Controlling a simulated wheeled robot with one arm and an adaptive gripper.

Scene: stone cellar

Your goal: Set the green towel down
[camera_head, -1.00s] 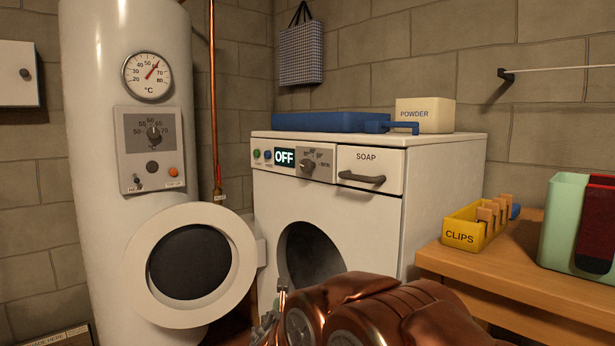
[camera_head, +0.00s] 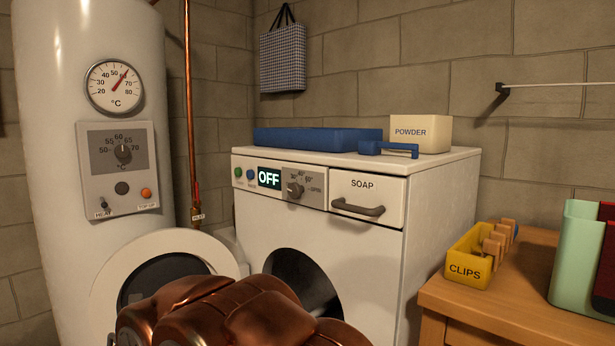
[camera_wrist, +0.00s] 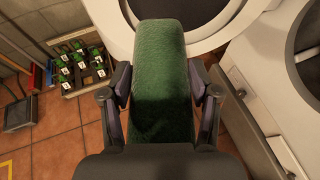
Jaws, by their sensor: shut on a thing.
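In the wrist view, my gripper (camera_wrist: 160,100) is shut on the green towel (camera_wrist: 160,52), with one finger on each side of it. The towel is a long, upright-looking green strip that reaches out past the fingertips. The floor shows below it on both sides. In the head view the gripper and towel are hidden; only my copper-coloured arm shows at the bottom, in front of the open washer door.
The white washer (camera_head: 330,205) reads OFF; its round door (camera_head: 160,270) hangs open. A blue tray (camera_head: 318,139) and powder box (camera_head: 421,133) sit on top. A yellow clips box (camera_head: 468,268) and green bin (camera_head: 580,262) stand on the wooden table (camera_head: 500,300). A crate of bottles (camera_wrist: 80,66) is on the floor.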

